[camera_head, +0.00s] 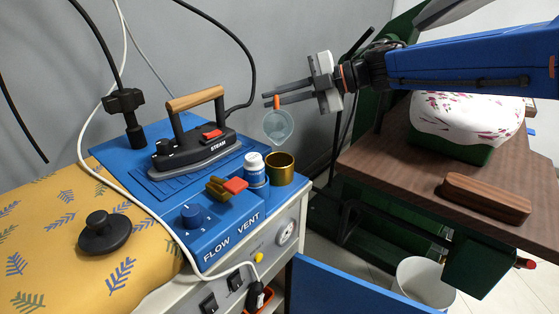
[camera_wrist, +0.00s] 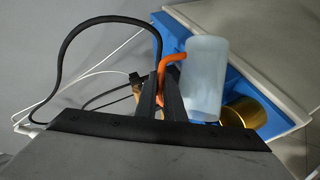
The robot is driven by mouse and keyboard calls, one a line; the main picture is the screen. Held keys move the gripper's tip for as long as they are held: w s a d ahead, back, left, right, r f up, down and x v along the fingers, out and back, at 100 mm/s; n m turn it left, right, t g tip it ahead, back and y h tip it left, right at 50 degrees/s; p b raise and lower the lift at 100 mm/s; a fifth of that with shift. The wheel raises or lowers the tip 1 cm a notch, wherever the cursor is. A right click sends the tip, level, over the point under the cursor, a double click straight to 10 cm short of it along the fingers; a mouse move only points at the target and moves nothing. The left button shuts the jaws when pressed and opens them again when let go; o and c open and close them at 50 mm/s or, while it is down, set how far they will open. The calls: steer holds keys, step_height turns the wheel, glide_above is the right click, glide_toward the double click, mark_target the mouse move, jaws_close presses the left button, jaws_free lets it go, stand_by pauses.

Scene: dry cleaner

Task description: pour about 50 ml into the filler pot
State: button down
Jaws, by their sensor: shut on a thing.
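A translucent pale-blue cup (camera_head: 278,127) with an orange handle hangs in the air at my gripper (camera_head: 267,99). My gripper is shut on the orange handle. In the wrist view the cup (camera_wrist: 204,80) is beside the fingers (camera_wrist: 164,82); whether it holds liquid I cannot tell. A brass-coloured open pot (camera_head: 281,170), which looks like the filler pot, stands on the blue top's right corner. The cup is above and apart from it in the head view. The pot (camera_wrist: 245,112) shows right of the cup in the wrist view; its inside looks dark.
A white-capped bottle (camera_head: 254,168) stands close left of the pot. A steam iron (camera_head: 195,140) sits on the blue unit (camera_head: 205,235), with a red-topped fitting (camera_head: 230,186) in front. A wooden table (camera_head: 395,165) with a wooden block (camera_head: 486,198) is at right. Cables hang behind.

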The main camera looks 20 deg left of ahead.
mark_target(278, 109)
steer(key=shift+s+d+r+n+t, duration=0.3)
steer(key=shift+s+r+n, duration=0.2)
steer(key=shift+s+r, duration=0.1)
stand_by(0.7)
steer(key=shift+s, duration=0.1)
steer(key=shift+s+r+y, duration=0.1)
steer(key=shift+s+y, duration=0.15)
steer(key=shift+y, duration=0.05)
steer(key=shift+s+d+r+n+t, duration=0.15)
steer(key=shift+s+d+n, duration=0.15)
steer(key=shift+s, duration=0.15)
steer(key=shift+s+d+r+n+t, duration=0.15)
steer(key=shift+s+n, duration=0.15)
steer(key=shift+s, duration=0.15)
stand_by(1.3)
steer(key=shift+s+r+y, duration=0.15)
steer(key=shift+y, duration=0.15)
stand_by(0.5)
